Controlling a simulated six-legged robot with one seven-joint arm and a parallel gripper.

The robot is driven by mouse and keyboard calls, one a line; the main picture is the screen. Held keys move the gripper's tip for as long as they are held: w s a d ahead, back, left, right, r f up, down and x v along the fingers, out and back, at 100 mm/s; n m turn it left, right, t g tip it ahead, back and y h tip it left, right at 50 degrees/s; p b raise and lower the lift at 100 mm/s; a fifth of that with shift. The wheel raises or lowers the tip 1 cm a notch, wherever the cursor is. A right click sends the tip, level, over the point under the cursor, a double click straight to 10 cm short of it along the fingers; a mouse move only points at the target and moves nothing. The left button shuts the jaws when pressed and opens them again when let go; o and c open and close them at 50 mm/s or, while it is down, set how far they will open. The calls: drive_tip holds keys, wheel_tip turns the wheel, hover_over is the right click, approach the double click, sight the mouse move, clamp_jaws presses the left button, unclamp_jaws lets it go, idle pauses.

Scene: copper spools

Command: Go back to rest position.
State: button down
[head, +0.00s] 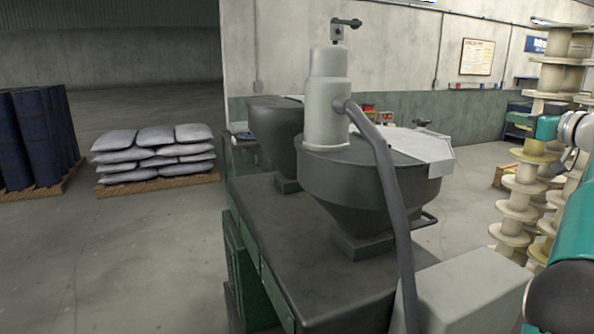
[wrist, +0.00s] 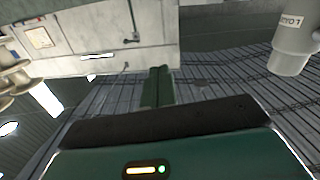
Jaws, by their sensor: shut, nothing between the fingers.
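In the wrist view my gripper (wrist: 157,88) shows as two green fingers close together, shut and with nothing between them. The green gripper body with a dark bar and a lit indicator fills the bottom of that view. In the head view teal and grey parts of my arm show at the right edge, in front of stacks of pale spools (head: 516,205). The fingers cannot be made out there. Spools also show at the left edge of the wrist view (wrist: 14,78).
A grey hopper machine (head: 368,187) with a hose stands on a dark bench (head: 290,225) in front of me. White sacks (head: 152,152) lie on a pallet at left, beside blue drums (head: 38,135). The floor (head: 110,260) at lower left is clear.

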wheel_tip(320, 180, up, 7)
drive_tip(key=s+a+m+t+h, duration=0.1)
drive_tip(key=s+m+t+h, duration=0.2)
drive_tip(key=m+t+h, duration=0.15)
drive_tip(key=s+a+f+m+g+h, duration=0.2)
drive_tip(key=s+a+m+h, duration=0.25)
drive_tip(key=h, duration=0.25)
drive_tip(key=s+a+f+n+g+y, duration=0.1)
drive_tip(key=s+a+f+g, duration=0.3)
drive_tip(key=s+a+f, duration=0.5)
drive_tip(key=s+a+f+n+g+y, duration=0.2)
drive_tip(key=s+a+f+g, duration=0.3)
drive_tip(key=s+a+f, duration=0.4)
drive_tip(key=s+a+f+n+g+y, duration=0.1)
drive_tip(key=s+a+f+g+y, duration=0.2)
drive_tip(key=s+a+f, duration=0.7)
wheel_tip(320, 180, down, 10)
drive_tip(key=shift+a+r+g, duration=0.1)
drive_tip(key=shift+a+g, duration=0.95)
drive_tip(key=shift+a, duration=0.05)
drive_tip(key=shift+y, duration=0.25)
